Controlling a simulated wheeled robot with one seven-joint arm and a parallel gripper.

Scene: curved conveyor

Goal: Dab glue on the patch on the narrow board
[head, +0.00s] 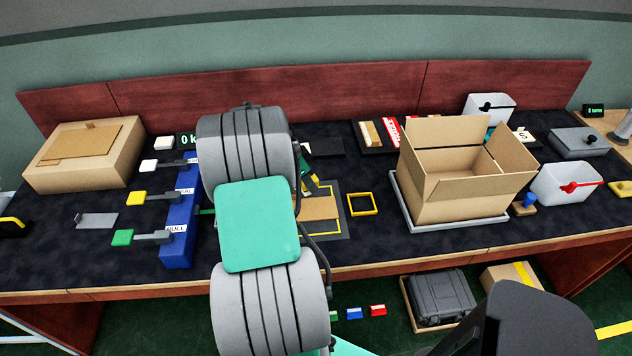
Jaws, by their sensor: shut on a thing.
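My arm fills the middle of the head view and hides my gripper and whatever is in its jaws. A tan board (318,208) lies on a dark mat with a yellow outline (341,228), just right of my arm. Its left part is behind the arm, so I cannot tell its full shape. No glue patch shows on the visible part. A small yellow and black piece (310,185) shows at the arm's edge above the board; I cannot tell what it is. No glue tool can be made out.
A yellow square frame (362,204) lies right of the mat. An open carton (450,185) stands on a grey tray. At left are a blue block (181,225) with levers and a closed cardboard box (85,155). White containers (563,185) stand at right.

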